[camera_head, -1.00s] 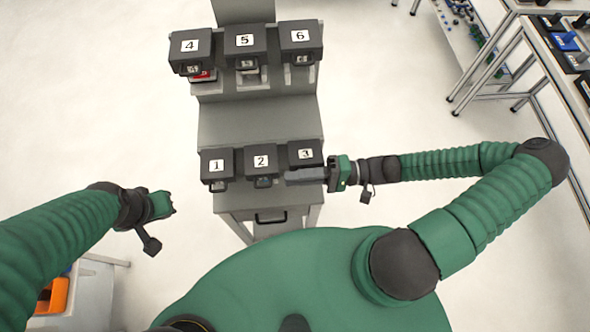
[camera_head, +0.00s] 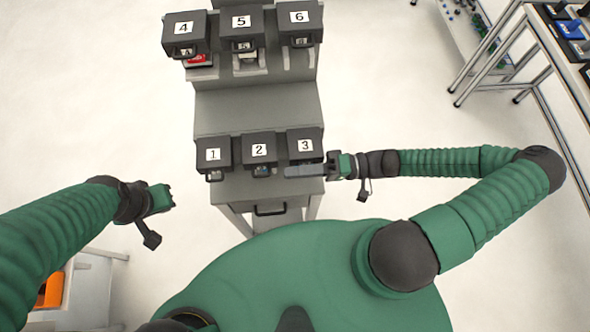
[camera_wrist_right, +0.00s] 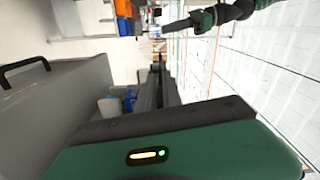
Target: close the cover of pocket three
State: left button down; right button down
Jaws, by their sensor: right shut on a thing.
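Pocket three is a dark box with a white label 3 (camera_head: 306,143) at the right end of the lower row in the head view. A pale grey bar (camera_head: 303,171) lies level across its lower front edge, and my right gripper (camera_head: 332,167) meets it from the right. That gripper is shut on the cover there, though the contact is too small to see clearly. How far the cover stands open cannot be told. In the right wrist view the dark fingers (camera_wrist_right: 158,85) are narrow and close together. My left gripper (camera_head: 166,196) is away to the left, touching nothing; its fingertips are unclear.
Pockets one (camera_head: 213,154) and two (camera_head: 258,150) stand left of pocket three. Pockets four (camera_head: 184,28), five (camera_head: 241,22) and six (camera_head: 299,17) sit on the upper step, with a red item (camera_head: 199,60) under four. A drawer handle (camera_head: 270,210) is below.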

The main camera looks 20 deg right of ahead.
jog(key=c, duration=1.7)
grip_release()
jog(key=shift+d+f, duration=0.1)
jog(key=shift+o, duration=0.8)
jog(key=shift+w, duration=0.1)
jog(key=shift+d, duration=0.15)
jog(key=shift+d, duration=0.2)
jog(key=b+v, duration=0.4)
jog(key=v, duration=1.2)
jog(key=shift+d, duration=0.3)
